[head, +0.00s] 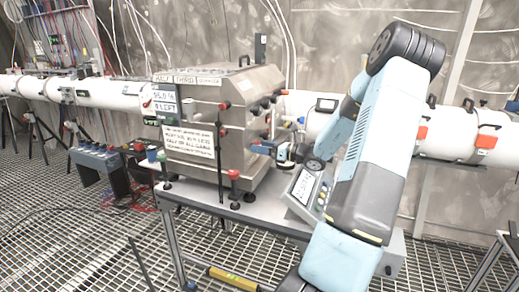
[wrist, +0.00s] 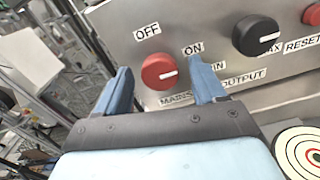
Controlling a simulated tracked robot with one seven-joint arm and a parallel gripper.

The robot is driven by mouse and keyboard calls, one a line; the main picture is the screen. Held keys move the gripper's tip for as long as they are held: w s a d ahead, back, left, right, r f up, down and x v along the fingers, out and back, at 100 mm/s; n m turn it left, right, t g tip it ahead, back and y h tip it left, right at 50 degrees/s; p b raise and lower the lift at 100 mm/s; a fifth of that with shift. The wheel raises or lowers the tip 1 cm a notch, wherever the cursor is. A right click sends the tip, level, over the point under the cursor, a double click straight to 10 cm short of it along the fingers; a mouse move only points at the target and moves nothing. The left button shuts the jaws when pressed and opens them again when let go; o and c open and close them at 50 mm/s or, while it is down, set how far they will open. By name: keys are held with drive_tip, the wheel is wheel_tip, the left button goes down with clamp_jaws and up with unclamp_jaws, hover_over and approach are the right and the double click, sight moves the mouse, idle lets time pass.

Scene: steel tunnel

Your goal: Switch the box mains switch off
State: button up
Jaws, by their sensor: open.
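The box (head: 195,110) is a steel cabinet on a table in the head view. In the wrist view its mains switch (wrist: 159,72) is a round red knob on the steel panel (wrist: 215,40), above a partly hidden "MAINS" label. OFF is printed at its upper left and ON at its upper right. Its white pointer mark lies on the right half of the knob, towards the ON side. My gripper (wrist: 162,75) is open, its blue fingers on either side of the knob; I cannot tell whether they touch it. In the head view my gripper (head: 284,152) is at the box's right-hand face.
A black output knob (wrist: 258,36) sits just right of my right finger, with a red reset button (wrist: 312,14) beyond it. A small console (head: 303,188) stands on the table (head: 225,205) beneath my arm. A white pipe (head: 110,92) runs behind the box.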

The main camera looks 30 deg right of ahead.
drive_tip(key=c, duration=1)
drive_tip(key=shift+a, duration=0.35)
drive_tip(key=shift+c, duration=0.2)
drive_tip(key=shift+d, duration=0.2)
